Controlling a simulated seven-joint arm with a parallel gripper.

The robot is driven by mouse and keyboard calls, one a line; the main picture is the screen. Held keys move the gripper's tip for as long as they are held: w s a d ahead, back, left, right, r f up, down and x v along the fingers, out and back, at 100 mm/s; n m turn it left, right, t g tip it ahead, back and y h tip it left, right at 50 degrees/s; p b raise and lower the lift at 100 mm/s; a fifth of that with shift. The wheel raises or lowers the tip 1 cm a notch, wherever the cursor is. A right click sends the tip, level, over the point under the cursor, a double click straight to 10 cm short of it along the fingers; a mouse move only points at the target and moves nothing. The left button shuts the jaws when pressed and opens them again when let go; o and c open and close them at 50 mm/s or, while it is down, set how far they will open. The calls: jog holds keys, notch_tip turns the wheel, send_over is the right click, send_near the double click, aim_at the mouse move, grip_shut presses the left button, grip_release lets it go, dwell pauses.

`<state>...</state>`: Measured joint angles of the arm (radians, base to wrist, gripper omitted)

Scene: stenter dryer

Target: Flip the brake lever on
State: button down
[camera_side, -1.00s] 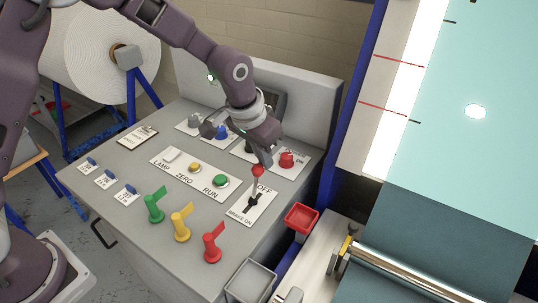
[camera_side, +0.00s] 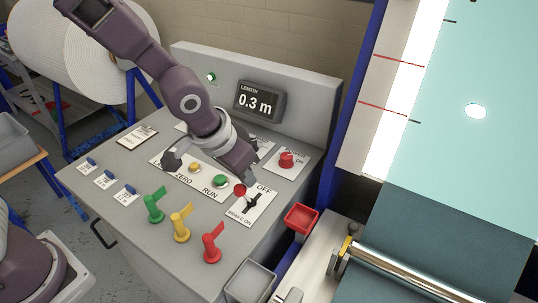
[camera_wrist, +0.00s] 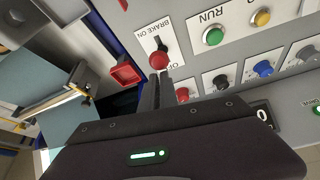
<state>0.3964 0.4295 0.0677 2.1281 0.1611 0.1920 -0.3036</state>
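The brake lever has a red ball knob (camera_side: 240,190) on a short stem. It stands on a white plate (camera_side: 262,206) marked OFF at the far end and BRAKE ON at the near end. The tips look to be touching the knob or nearly so; part of the OFF label is hidden there.
Green (camera_side: 154,208), yellow (camera_side: 181,227) and red (camera_side: 212,243) flag handles stand near the front edge. A green RUN button (camera_side: 220,181) and a red knob (camera_side: 287,159) are close by. A red tray (camera_side: 301,218) lies to the right. A display (camera_side: 259,102) reads 0.3 m.

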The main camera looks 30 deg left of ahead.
jog(key=shift+s+f+g, duration=0.15)
jog(key=shift+s+f, duration=0.15)
jog(key=shift+s, duration=0.2)
jog(key=shift+s+f+g, duration=0.15)
jog(key=shift+s+f, duration=0.1)
jog(key=shift+s, duration=0.2)
jog(key=w+d+r, duration=0.1)
jog(key=w+r, duration=0.3)
jog(key=s+r, duration=0.5)
jog(key=s, duration=0.2)
jog(key=shift+a, duration=0.3)
jog(key=shift+s+r, duration=0.1)
